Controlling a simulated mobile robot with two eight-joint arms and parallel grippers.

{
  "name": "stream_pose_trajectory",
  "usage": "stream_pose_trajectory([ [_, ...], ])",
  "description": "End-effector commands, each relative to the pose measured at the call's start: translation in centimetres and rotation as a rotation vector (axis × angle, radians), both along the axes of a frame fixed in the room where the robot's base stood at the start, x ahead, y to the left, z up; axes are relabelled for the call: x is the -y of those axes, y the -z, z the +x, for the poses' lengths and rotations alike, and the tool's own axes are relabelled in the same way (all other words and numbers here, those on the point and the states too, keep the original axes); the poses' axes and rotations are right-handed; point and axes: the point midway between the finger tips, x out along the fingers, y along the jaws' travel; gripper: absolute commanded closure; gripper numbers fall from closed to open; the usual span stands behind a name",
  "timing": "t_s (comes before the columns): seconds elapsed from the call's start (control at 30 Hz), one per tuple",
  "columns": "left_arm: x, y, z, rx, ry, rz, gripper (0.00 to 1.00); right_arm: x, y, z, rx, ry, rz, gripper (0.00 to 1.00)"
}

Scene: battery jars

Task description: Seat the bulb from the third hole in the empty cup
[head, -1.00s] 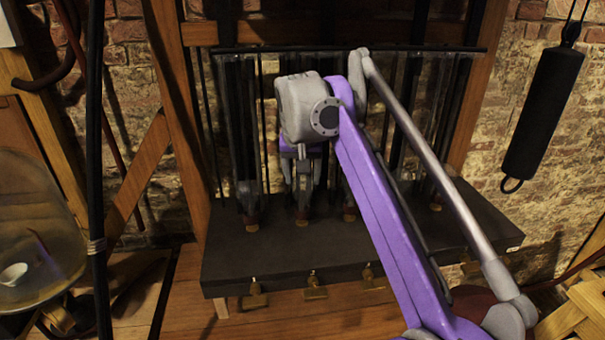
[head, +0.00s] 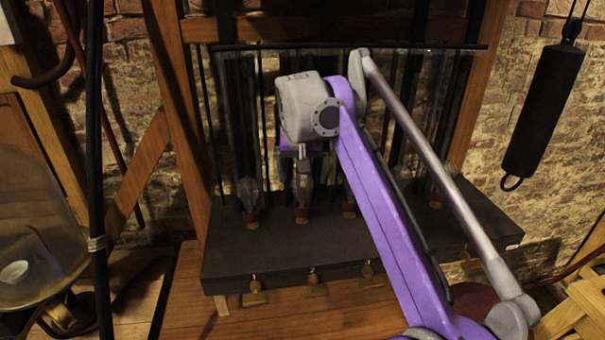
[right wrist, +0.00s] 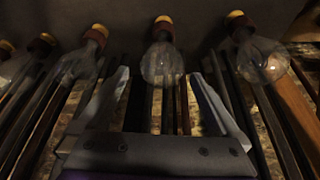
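Several clear glass bulbs stand in brass cups along a dark board (head: 235,272). In the head view the leftmost bulb (head: 249,193) is clear of my arm. My right gripper (head: 303,183) points down at the second bulb from the left, overlapping it in view. The right wrist view shows this gripper (right wrist: 160,74) open, with that bulb (right wrist: 162,63) in line between its fingertips; I see no contact. The third bulb (head: 349,200) stands just right of the gripper, partly behind my purple arm. My arm hides part of the row, and I cannot make out an empty cup. My left gripper is out of view.
Tall dark rods and clear tubes rise behind the row below a black crossbar (head: 400,47). Wooden posts (head: 183,120) frame it. A black cylinder (head: 542,110) hangs at the right. A glass vessel (head: 40,235) stands at the left. Brass fittings line the board's front.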

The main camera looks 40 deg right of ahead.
Motion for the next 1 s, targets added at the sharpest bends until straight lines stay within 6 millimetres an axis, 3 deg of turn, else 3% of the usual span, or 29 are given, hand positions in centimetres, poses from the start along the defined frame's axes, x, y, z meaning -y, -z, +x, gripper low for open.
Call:
stream_pose_trajectory([
  [0.33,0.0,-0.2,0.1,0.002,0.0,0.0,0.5,-0.2,-1.0,-0.2,0.001,0.0,0.001,0.01],
  [0.7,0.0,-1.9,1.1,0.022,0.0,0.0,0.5,-2.0,-7.7,-2.2,0.004,-0.001,0.0,0.01],
  [1.0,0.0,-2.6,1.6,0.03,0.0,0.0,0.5,-2.7,-10.0,-3.1,0.001,0.0,-0.001,0.01],
])
